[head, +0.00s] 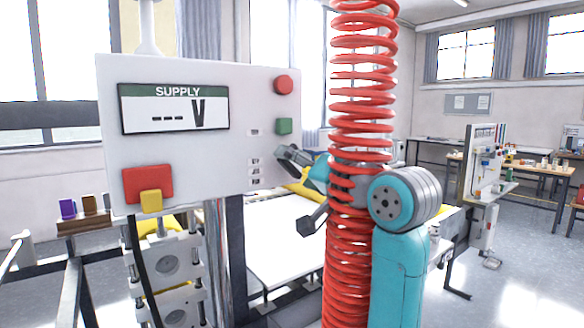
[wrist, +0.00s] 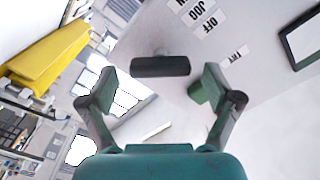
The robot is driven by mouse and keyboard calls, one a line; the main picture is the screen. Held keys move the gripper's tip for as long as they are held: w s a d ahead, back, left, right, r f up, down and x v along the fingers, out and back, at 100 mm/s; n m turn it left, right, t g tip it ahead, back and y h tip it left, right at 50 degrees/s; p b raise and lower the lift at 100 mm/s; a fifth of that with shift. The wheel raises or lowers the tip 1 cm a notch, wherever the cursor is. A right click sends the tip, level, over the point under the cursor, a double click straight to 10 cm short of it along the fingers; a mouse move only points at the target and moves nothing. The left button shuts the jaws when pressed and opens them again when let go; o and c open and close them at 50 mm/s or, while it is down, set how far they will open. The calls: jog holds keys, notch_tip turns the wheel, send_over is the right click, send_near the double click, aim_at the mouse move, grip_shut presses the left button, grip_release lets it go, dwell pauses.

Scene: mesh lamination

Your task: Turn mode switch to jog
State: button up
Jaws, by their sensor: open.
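The mode switch (wrist: 160,66) is a black bar-shaped knob on the white control panel (head: 220,95). In the wrist view the labels JOG and OFF (wrist: 205,14) are printed beside it. My gripper (wrist: 158,82) is open, its two fingers apart, with the knob seen between and just beyond the fingertips. I see no clear contact with the knob. In the head view my gripper (head: 294,160) is at the panel's right edge beside the small labels (head: 255,172), and the knob cannot be made out there.
A green button (head: 284,126) and a red button (head: 283,85) sit above my gripper on the panel. A SUPPLY display (head: 174,107) and a red-yellow switch (head: 148,186) are at the left. A yellow object (wrist: 45,58) lies beyond the panel in the wrist view.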

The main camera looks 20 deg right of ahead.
jog(key=v, duration=1)
